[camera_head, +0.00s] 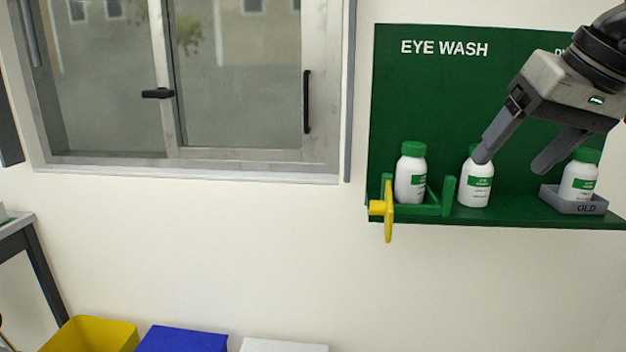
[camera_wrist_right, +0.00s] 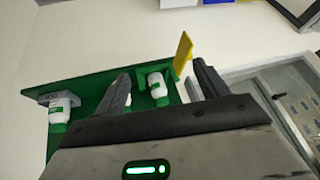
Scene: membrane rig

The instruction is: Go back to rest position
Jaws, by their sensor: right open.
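My right gripper (camera_head: 511,165) is open and empty, in front of the green eye wash board (camera_head: 440,100). In the head view one finger overlaps the top of the middle white bottle (camera_head: 475,190), whose cap is mostly hidden; I cannot tell whether they touch. A green-capped bottle (camera_head: 411,175) stands in the green holder at the left of the shelf. Another bottle (camera_head: 579,182) stands in the grey tray marked OLD (camera_head: 575,206). In the right wrist view the spread fingers (camera_wrist_right: 165,82) have the holder's bottle (camera_wrist_right: 158,88) visible between them. My left gripper is not in view.
A yellow handle (camera_head: 388,210) sticks out at the shelf's left end. A window (camera_head: 190,80) is left of the board. A yellow bin (camera_head: 95,335), a blue bin (camera_head: 183,340) and a white one (camera_head: 284,345) stand below. The wall between is clear.

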